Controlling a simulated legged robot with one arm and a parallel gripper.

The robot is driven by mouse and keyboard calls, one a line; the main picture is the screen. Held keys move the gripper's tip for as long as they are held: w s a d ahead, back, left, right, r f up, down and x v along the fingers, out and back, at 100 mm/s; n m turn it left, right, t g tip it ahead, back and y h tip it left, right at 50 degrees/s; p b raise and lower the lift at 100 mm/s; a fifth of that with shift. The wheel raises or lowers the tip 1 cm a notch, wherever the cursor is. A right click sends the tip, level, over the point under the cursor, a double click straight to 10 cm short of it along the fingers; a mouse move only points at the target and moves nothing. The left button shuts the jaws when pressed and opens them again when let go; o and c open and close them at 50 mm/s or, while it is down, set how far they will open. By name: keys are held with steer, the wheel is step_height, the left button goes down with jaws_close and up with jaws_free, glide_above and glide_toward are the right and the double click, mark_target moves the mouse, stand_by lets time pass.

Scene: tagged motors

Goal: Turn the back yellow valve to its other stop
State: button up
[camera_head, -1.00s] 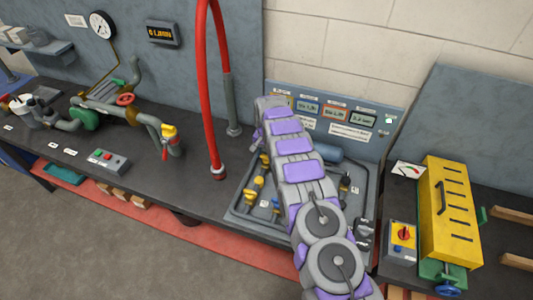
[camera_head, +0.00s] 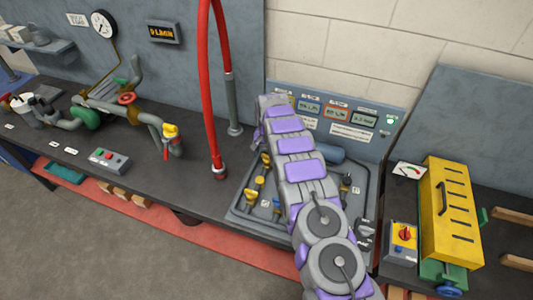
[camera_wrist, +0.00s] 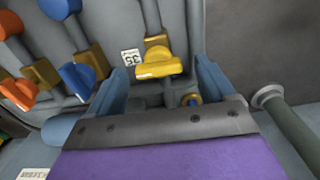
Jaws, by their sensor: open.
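The back yellow valve (camera_head: 266,162) is on a dark pipe of the grey valve board (camera_head: 238,217), left of my arm in the head view. In the wrist view, a yellow valve handle (camera_wrist: 158,64) lies crosswise ahead of my gripper (camera_wrist: 160,80), between and slightly beyond its two blue fingers. The fingers are spread, with gaps beside the handle and no visible contact. A label reading 35, upside down, is beside it. In the head view, my arm hides the gripper. Another yellow valve (camera_head: 250,194) is nearer the front of the board.
Blue valves (camera_wrist: 77,80) and orange valves (camera_wrist: 17,93) are left in the wrist view. A grey post with a flange (camera_wrist: 268,95) stands close to the right finger. A red hose (camera_head: 212,90) rises left of the board; a labelled panel (camera_head: 365,107) stands behind.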

mark_target(267, 155)
step_height(267, 155, up, 17)
steer(key=p, duration=0.1)
steer(key=shift+a+f, duration=0.15)
steer(key=shift+f, duration=0.05)
stand_by(0.5)
steer(key=s+d+r+n+g+b, duration=0.1)
steer(key=s+d+r, duration=0.6)
steer(key=s, duration=0.3)
steer(key=s+d+r+n+b, duration=0.1)
steer(key=s+d+r, duration=0.5)
steer(key=s+r, duration=0.3)
steer(key=s+d+f+b, duration=0.1)
steer(key=s+d+f, duration=0.2)
steer(key=s, duration=1.4)
steer(key=s+d+f+n+b, duration=0.1)
steer(key=s+d+f, duration=0.2)
steer(key=s, duration=1.5)
steer(key=shift+s+d+f+g+b, duration=0.3)
steer(key=shift+d+g+b, duration=0.1)
steer(key=shift+d, duration=0.25)
